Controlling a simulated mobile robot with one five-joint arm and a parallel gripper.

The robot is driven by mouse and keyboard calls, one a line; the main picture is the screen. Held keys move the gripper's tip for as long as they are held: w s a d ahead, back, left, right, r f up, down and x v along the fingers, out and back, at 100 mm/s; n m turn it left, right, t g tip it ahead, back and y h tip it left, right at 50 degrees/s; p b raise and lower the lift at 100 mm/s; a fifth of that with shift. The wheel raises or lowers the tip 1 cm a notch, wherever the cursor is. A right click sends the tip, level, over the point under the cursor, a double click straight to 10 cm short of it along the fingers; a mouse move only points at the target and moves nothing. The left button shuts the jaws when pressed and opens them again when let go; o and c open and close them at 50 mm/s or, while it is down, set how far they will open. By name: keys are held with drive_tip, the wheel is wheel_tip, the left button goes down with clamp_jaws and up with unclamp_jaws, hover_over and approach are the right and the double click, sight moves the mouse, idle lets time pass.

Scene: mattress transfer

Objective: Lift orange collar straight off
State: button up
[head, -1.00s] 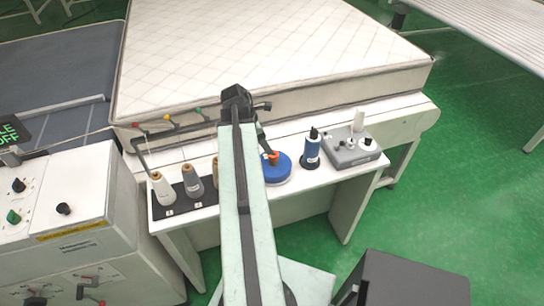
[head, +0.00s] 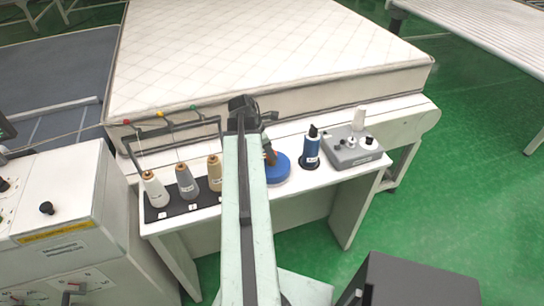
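The orange collar (head: 270,157) shows as a small, dark orange-brown patch above the blue round disc (head: 279,172) on the white table. My arm covers the left part of the disc. My gripper (head: 268,146) is at the end of the arm and points down at the collar. The fingertips are small, dark and partly hidden. I cannot tell whether they are around the collar, touching it or just above it.
Several thread cones, including a grey one (head: 187,181), stand on a black strip left of my arm. A blue spool (head: 311,150) and a grey control box (head: 354,150) stand to the right. A thread rack and the mattress (head: 270,50) lie behind.

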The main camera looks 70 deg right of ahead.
clamp_jaws()
wheel_tip(320, 180, up, 10)
drive_tip(key=p, duration=1)
drive_tip(key=shift+f, duration=0.1)
